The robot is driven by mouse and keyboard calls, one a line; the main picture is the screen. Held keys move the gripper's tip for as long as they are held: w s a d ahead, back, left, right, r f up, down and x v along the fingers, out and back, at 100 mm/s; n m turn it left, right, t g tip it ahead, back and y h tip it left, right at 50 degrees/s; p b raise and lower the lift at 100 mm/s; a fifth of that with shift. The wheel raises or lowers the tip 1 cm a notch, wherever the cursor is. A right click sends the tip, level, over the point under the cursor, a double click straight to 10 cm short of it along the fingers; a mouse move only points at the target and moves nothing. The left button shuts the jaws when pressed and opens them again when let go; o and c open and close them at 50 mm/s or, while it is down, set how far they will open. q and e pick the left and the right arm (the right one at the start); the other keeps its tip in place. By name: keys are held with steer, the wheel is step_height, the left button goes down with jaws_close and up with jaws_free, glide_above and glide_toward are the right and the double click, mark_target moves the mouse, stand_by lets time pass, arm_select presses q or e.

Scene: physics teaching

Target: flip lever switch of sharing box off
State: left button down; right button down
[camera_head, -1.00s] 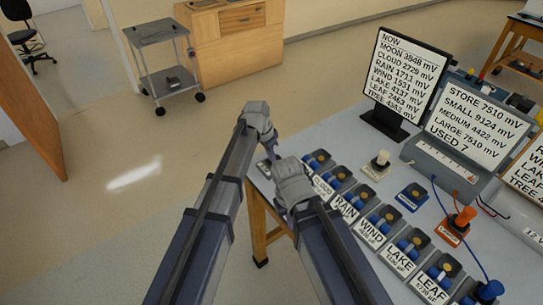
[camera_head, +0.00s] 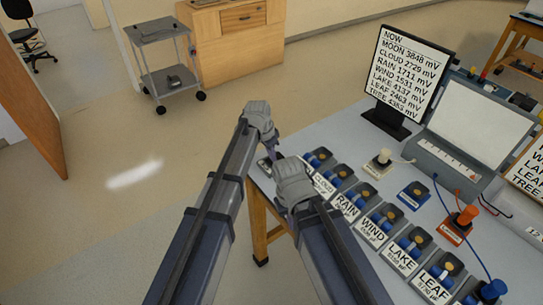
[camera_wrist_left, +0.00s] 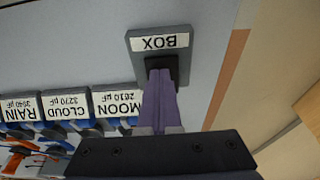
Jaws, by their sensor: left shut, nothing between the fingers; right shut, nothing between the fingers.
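The lever switch is a small grey block labelled BOX (camera_wrist_left: 160,40) in the left wrist view, with a dark part under my fingertips. In the head view it is mostly hidden behind my grippers at the bench corner (camera_head: 263,168). My left gripper (camera_head: 272,156) is shut and empty over it; its purple fingers reach the dark part in the wrist view (camera_wrist_left: 161,82). Whether they touch, and the lever's position, cannot be told. The grey console (camera_head: 448,160) has a blank screen (camera_head: 483,122). My right gripper (camera_head: 288,208) is shut and empty beside the row of labelled units.
Labelled units CLOUD, RAIN (camera_head: 346,204), WIND (camera_head: 369,232), LAKE (camera_head: 401,259) and LEAF (camera_head: 433,287) line the bench's near edge. MOON (camera_wrist_left: 117,101) sits close to the switch. A monitor (camera_head: 408,72) stands behind. Open floor lies left of the bench.

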arm_select(q)
steer(key=shift+w+d+r, duration=0.25)
steer(key=shift+w+d, duration=0.1)
steer(key=shift+d, duration=0.1)
steer(key=shift+r+p, duration=0.1)
steer(key=shift+p, duration=0.2)
steer(key=shift+p+v, duration=0.8)
steer(key=p+v, duration=0.3)
steer(key=shift+d+r, duration=0.15)
steer(key=shift+r, duration=0.15)
steer(key=s+a+r+p, duration=0.2)
steer(key=a+r+p, duration=0.1)
steer(key=r+p, duration=0.4)
steer(key=shift+s+a+r+p, duration=0.25)
steer(key=shift+r+p, duration=0.05)
steer(key=shift+p, duration=0.25)
steer(key=shift+f, duration=0.1)
